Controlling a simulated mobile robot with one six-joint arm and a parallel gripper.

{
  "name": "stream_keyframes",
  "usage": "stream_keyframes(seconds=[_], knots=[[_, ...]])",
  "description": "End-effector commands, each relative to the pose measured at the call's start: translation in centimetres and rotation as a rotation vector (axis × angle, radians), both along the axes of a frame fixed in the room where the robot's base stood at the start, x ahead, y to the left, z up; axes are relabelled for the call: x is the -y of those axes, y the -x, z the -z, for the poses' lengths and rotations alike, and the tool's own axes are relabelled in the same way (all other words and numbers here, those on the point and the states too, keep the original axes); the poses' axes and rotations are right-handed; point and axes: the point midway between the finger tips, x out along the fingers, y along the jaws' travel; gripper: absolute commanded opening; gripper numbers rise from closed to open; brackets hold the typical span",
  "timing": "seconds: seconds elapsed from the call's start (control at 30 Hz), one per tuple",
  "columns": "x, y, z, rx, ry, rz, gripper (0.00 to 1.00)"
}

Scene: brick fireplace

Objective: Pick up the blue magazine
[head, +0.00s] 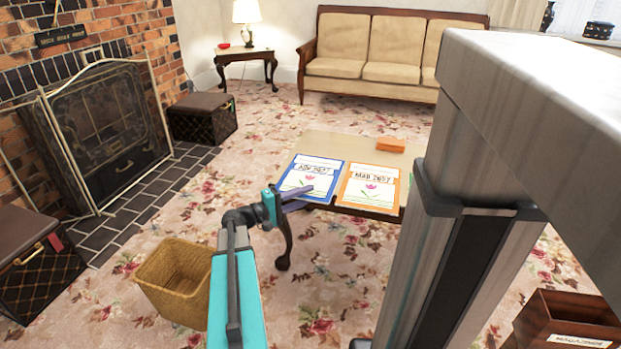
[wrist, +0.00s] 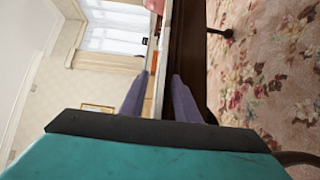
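The blue magazine (head: 316,168), with a blue border and a pink flower on its white cover, lies flat on the coffee table (head: 325,147) at the table's near left corner. My gripper (head: 297,197) is at the magazine's near left edge in the head view. In the wrist view my gripper (wrist: 161,80) is open, its two purple fingers on either side of a thin pale edge at the tabletop. That edge shows in the gap between the fingers. Whether a finger touches the magazine or table cannot be told.
An orange-bordered magazine (head: 369,188) lies right of the blue one, and an orange block (head: 391,145) lies behind it. A wicker basket (head: 172,284) stands on the floor at left. A wooden magazine box (head: 566,323) is at lower right.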

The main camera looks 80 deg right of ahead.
Motion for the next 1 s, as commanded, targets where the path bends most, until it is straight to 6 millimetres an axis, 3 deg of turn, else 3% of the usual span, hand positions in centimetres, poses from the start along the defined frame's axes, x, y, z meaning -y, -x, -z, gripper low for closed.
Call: stream_keyframes(seconds=[0.03,0.17,0.67,1.0], knots=[[0.0,0.0,0.0,0.0,0.0,0.0,0.22],[0.0,0.0,0.0,0.0,0.0,0.0,0.0],[0.0,0.0,-0.6,0.0,0.001,-0.001,0.0],[0.0,0.0,-4.9,0.0,0.003,-0.001,0.0]])
